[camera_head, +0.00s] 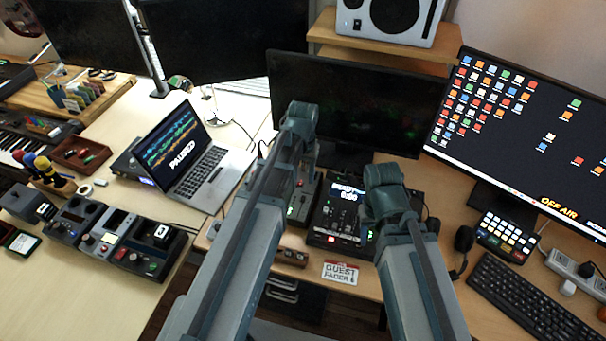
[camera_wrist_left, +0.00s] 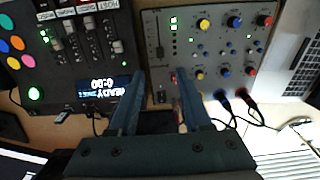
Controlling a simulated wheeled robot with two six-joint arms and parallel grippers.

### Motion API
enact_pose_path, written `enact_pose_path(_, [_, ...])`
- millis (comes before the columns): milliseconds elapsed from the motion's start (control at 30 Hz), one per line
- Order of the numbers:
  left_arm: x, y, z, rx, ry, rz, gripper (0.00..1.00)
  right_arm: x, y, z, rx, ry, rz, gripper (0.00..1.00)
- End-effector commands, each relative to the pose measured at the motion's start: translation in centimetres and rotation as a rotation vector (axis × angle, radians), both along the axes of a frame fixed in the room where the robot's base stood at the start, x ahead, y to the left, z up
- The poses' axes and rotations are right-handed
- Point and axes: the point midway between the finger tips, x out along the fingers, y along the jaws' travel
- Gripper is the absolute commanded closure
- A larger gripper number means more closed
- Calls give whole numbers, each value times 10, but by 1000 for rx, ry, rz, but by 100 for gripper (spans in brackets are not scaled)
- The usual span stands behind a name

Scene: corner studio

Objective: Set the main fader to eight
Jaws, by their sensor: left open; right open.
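A grey panel with coloured knobs (camera_wrist_left: 208,50) is in the left wrist view. A slim fader (camera_wrist_left: 159,48) runs along its left part, beside lit green lamps. The panel also shows partly behind my left arm in the head view (camera_head: 302,203). A black console (camera_wrist_left: 82,70) with several faders and a lit display stands beside it; it also shows in the head view (camera_head: 328,232). My left gripper (camera_wrist_left: 158,73) is open and empty over the panel's near edge, its tips apart around the fader's line. My right gripper (camera_head: 390,212) is above the console's right side; its fingers are mostly hidden.
A "Guest fader" card (camera_head: 341,272) lies at the desk's front edge. A dark monitor (camera_head: 350,105) stands behind the devices. A laptop (camera_head: 195,160) is at left, and a keyboard (camera_head: 535,300) and button pad (camera_head: 508,235) at right. Red and dark cables (camera_wrist_left: 247,110) leave the panel.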

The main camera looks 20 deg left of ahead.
Motion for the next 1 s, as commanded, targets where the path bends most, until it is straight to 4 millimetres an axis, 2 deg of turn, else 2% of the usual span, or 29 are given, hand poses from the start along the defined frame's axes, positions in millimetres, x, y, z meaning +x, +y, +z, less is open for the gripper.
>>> enact_pose_path(33, [0, 0, 16, 0, 0, 0, 51, 0, 0, 16, 0, 0, 0, 50])
enact_pose_path(200, [0, 0, 34, 0, 0, 0, 51, 0, 0, 34, 0, 0, 0, 50])
enact_pose_path(667, [-4, -3, 36, 1, 1, -6, 51, 0, 0, 36, 0, 0, 0, 50])
enact_pose_path(767, [-29, -25, 36, 13, 9, -51, 51, 0, 0, 36, 0, 0, 0, 50])
enact_pose_path(900, [-85, -67, 37, 49, 24, -157, 51, 0, 0, 36, 0, 0, 0, 50])
enact_pose_path(1000, [-119, -87, 37, 74, 32, -223, 51, 0, 0, 36, 0, 0, 0, 50])
